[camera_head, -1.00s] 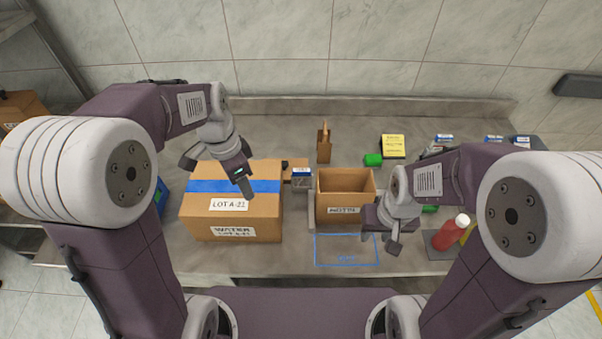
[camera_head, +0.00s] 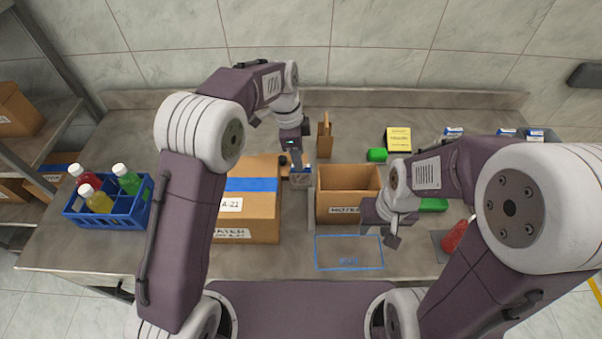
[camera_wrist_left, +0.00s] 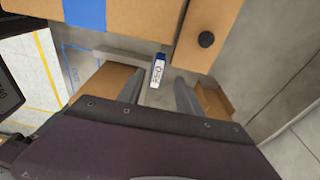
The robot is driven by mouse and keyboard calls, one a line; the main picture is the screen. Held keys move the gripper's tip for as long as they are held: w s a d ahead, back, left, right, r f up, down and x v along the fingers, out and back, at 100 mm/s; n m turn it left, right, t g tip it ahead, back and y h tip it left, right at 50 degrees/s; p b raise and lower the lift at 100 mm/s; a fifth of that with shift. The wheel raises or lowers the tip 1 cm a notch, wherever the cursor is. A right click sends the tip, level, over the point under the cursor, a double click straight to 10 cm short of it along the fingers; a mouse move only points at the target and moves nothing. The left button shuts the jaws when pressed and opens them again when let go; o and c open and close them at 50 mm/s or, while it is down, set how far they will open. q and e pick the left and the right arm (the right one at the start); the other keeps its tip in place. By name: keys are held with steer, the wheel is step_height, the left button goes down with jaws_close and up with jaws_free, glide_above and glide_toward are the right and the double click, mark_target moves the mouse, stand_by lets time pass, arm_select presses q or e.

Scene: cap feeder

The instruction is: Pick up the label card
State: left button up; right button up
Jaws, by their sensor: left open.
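The label card (camera_wrist_left: 158,72) is small, white and blue, and stands upright in the left wrist view. In the head view it shows as a small light patch at the top of a small grey holder (camera_head: 301,181), partly hidden by my left gripper (camera_head: 297,164). My left gripper is open, and its two fingers (camera_wrist_left: 160,98) lie on either side of the card without visibly gripping it. My right gripper (camera_head: 379,236) hangs in front of the open carton, with its fingers apart and nothing seen between them.
A closed carton with blue tape (camera_head: 250,205) stands left of the holder, and an open carton (camera_head: 347,207) right of it. A blue crate of bottles (camera_head: 113,218) is far left. A blue outlined area (camera_head: 348,253) on the front of the table is clear.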

arm_select(q)
steer(key=f, duration=0.4)
steer(key=shift+s+d+f, duration=0.1)
steer(key=shift+s+d, duration=0.2)
steer(key=shift+s, duration=0.1)
steer(key=shift+w+f, duration=0.15)
steer(key=shift+f, duration=0.15)
jaws_close()
